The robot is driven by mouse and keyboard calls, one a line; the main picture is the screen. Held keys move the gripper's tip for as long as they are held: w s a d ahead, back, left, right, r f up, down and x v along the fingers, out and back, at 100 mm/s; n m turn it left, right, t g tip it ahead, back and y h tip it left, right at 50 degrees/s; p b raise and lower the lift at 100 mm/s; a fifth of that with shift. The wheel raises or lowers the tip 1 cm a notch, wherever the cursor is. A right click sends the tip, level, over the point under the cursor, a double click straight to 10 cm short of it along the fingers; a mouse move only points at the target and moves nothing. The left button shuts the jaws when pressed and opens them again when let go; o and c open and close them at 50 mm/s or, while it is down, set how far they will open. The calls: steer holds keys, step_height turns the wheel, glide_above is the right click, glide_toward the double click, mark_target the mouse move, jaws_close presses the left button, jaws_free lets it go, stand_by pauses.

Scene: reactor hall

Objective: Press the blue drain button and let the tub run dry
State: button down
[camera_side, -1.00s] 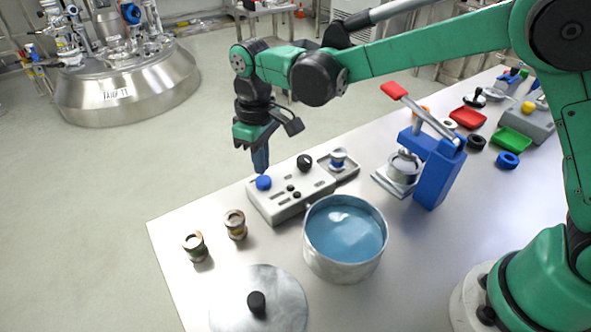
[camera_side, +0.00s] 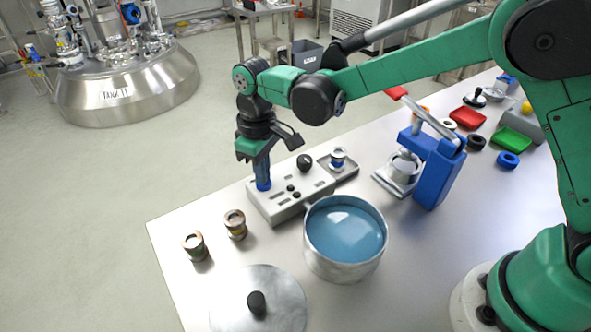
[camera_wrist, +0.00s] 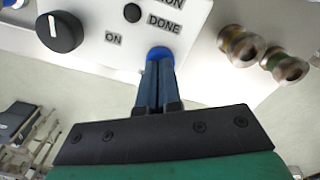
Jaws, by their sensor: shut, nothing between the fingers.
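The blue button (camera_side: 263,187) sits at the left end of the grey control box (camera_side: 292,208). My gripper (camera_side: 263,181) is shut and empty, pointing down with its fingertips at the button, seemingly touching it. In the wrist view the blue button (camera_wrist: 160,52) shows just beyond the closed fingertips (camera_wrist: 158,66), which hide part of it. How far the button is pressed in cannot be told. The metal tub (camera_side: 343,272) stands beside the box and holds blue liquid (camera_side: 345,232).
A black knob (camera_side: 304,162) and small black buttons are on the box. Two small metal fittings (camera_side: 235,224) (camera_side: 195,246) and a round lid with a black knob (camera_side: 257,302) lie nearer the front. A blue press with a red handle (camera_side: 436,175) stands right of the box.

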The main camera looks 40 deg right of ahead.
steer(key=shift+r, duration=1.2)
steer(key=shift+r, duration=2.55)
steer(key=s+d+r+m+t, duration=0.1)
steer(key=s+d+m+t, duration=0.5)
steer(key=s+d, duration=0.6)
steer(key=shift+d+r+t, duration=0.3)
steer(key=shift+d+t, duration=0.3)
steer(key=shift+d, duration=0.65)
